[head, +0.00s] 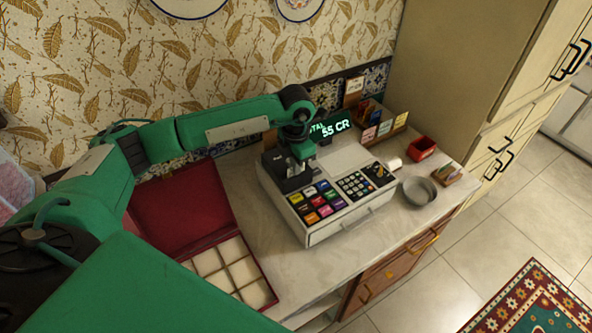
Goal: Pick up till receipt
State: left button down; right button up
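A white till (341,213) with colored keys and a number pad stands on the marble counter, its green display (337,127) lit behind it. My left arm reaches in from the left over the till. My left gripper (301,157) points down at the dark unit (287,178) on the till's left rear part. The fingertips are small and dark here, so I cannot tell whether they are open or shut. I cannot make out the till receipt; the gripper may hide it. My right gripper is not in view.
An open red box (262,262) with pale compartments lies left of the till. A grey bowl (418,191), a red container (422,148) and a small white item (395,163) stand at the right. Some marble (298,265) is bare in front.

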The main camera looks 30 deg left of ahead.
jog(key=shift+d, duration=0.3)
